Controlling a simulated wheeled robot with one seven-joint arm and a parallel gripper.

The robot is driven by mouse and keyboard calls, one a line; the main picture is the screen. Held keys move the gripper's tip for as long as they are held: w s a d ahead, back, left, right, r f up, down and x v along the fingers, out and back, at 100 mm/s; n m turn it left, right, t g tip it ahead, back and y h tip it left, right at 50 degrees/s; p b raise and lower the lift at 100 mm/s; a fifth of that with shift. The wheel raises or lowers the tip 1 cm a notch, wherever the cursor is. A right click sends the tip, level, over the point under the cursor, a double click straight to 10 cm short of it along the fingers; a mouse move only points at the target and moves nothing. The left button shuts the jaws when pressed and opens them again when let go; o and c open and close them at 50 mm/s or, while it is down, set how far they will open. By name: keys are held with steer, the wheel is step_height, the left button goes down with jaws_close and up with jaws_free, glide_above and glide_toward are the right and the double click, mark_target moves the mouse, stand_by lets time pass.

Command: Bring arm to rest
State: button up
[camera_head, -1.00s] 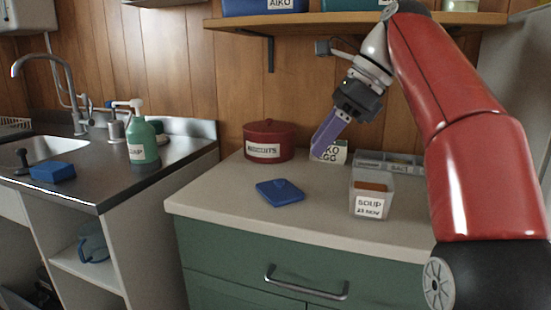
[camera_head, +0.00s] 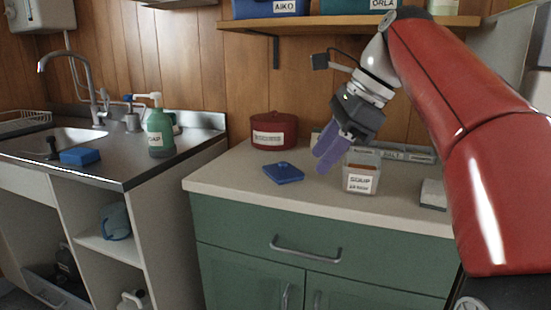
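My gripper (camera_head: 320,164), with purple fingers, hangs tilted down and to the left above the back of the counter (camera_head: 240,187). The two fingers overlap from this side, so the gap between them cannot be judged. No held thing shows at their tips. The fingers are in front of the clear tub labelled SOUP (camera_head: 360,183) at its left edge; whether they touch it cannot be told. My red arm comes down along the right side of the picture.
A red BISCUITS tin (camera_head: 273,131) and a blue lid (camera_head: 284,173) stand left of my gripper. A labelled grey rack (camera_head: 405,153) is behind the tub. A shelf (camera_head: 350,23) hangs above. A green soap bottle (camera_head: 160,134) and blue sponge (camera_head: 80,156) are by the sink.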

steer(key=s+d+f+n+t+h, duration=0.1)
steer(key=s+d+f+n+h, duration=0.1)
steer(key=s+f+n, duration=0.4)
steer(key=s+d+f+n+t+h, duration=0.1)
steer(key=s+f+n, duration=0.4)
steer(key=f, duration=0.7)
steer(key=s+d+f+n+t+h, duration=0.1)
steer(key=s+d+f+n, duration=0.3)
steer(key=f, duration=0.5)
steer(key=s+n+h, duration=0.1)
steer(key=s+n, duration=0.1)
steer(key=shift+s+f+n+t+h, duration=0.2)
steer(key=shift+s+n+t+h, duration=0.1)
steer(key=shift+s+t+h, duration=0.1)
